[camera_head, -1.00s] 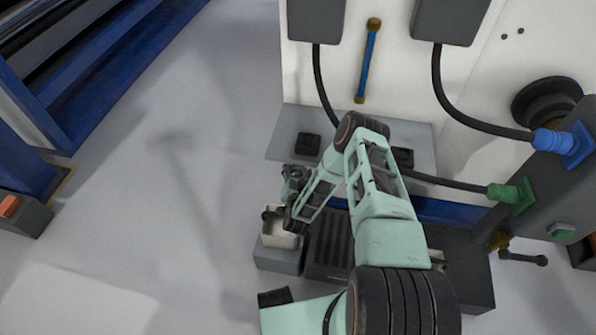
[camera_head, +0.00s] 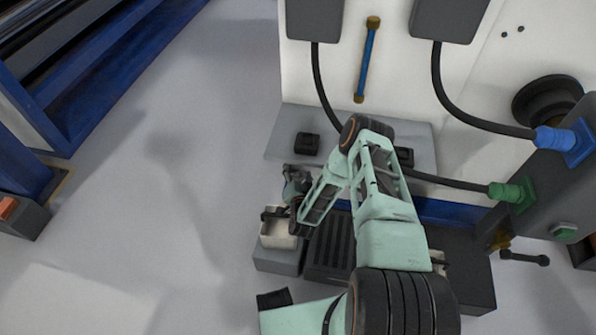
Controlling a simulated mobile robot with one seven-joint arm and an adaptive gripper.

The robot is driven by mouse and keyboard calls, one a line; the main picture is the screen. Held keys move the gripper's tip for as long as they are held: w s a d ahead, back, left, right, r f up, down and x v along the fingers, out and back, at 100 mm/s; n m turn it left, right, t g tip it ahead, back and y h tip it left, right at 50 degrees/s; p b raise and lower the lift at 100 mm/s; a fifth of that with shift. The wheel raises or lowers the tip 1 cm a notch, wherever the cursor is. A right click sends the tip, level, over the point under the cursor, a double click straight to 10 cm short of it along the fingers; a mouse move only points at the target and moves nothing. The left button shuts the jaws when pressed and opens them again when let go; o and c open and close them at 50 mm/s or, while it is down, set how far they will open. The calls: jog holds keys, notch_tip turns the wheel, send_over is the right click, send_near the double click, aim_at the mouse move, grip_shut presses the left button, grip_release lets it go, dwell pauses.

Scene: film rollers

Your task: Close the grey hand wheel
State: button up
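No part in view is clearly a grey hand wheel. I cannot tell whether either is the wheel. My gripper (camera_head: 272,216) is at lower centre, far left of both. Its dark fingers are over or at the rim of a small white open container (camera_head: 279,237). The view is too small to show whether they are open or hold its rim.
The container stands on a grey block (camera_head: 277,262) beside a dark ribbed box (camera_head: 328,250). A grey shelf (camera_head: 283,142) is behind my arm. Black cables run to blue (camera_head: 555,140) and green (camera_head: 510,193) connectors at right. Open floor lies left, before a blue frame.

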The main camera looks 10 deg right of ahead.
jog(key=shift+o, duration=1.3)
jog(key=shift+s, duration=0.1)
jog(key=v, duration=1.2)
